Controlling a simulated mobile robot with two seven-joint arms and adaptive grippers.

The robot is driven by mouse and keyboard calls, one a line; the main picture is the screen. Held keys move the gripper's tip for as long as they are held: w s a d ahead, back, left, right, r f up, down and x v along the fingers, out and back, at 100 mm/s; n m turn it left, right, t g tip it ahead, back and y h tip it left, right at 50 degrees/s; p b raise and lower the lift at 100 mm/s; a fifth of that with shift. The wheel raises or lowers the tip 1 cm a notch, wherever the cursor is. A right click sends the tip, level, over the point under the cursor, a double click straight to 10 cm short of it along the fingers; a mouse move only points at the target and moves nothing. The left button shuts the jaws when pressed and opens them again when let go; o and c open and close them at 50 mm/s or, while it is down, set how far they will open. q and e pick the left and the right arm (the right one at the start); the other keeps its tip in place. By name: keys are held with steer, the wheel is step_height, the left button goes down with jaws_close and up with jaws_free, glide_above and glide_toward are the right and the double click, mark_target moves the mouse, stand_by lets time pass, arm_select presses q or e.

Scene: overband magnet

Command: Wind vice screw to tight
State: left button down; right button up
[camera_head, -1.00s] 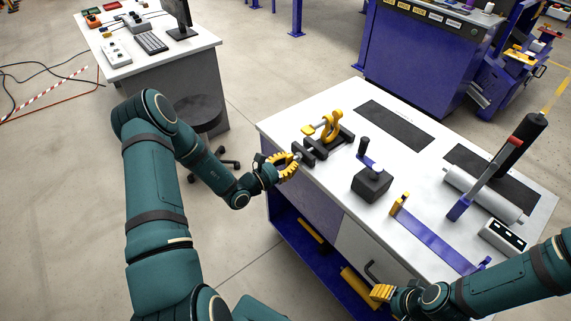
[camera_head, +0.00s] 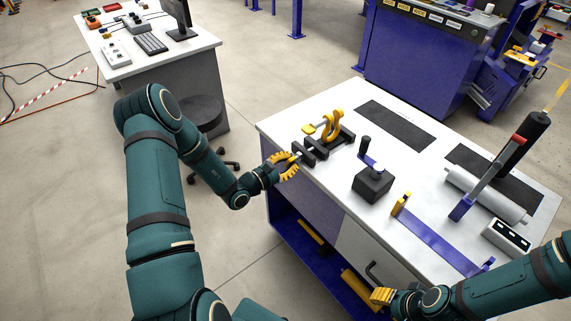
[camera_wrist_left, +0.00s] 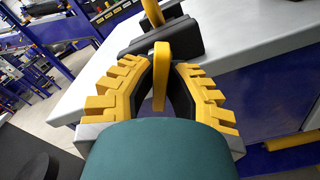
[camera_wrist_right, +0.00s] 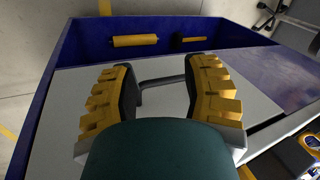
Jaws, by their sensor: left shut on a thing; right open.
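The vice (camera_head: 322,148) is dark with a yellow hook-shaped piece (camera_head: 333,124) above it, near the left edge of the white workbench (camera_head: 420,170). My left gripper (camera_head: 286,163) is at the vice's screw end, beyond the bench edge. In the left wrist view its fingers are shut on a yellow bar (camera_wrist_left: 161,76), the vice screw handle, which stands upright between them. The dark vice body (camera_wrist_left: 170,38) lies just beyond. The screw is mostly hidden by the handle and fingers. My right gripper (camera_head: 382,295) is open and empty in front of the bench, with a dark drawer handle (camera_wrist_right: 162,81) beyond its fingers.
A black joystick box (camera_head: 372,183) and a blue bar with yellow end (camera_head: 435,240) are on the bench right of the vice. A grey roller (camera_head: 485,194) lies farther right. A dark stool (camera_head: 198,115) stands behind my left arm.

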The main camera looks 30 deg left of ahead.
arm_select(q)
steer(key=m+b, duration=0.1)
steer(key=m, duration=0.2)
steer(key=shift+f, duration=0.1)
steer(key=shift+m+b, duration=0.35)
steer(key=shift+m, duration=0.25)
steer(key=shift+m+b, duration=0.5)
steer(key=shift+m, duration=0.2)
steer(key=m, duration=0.3)
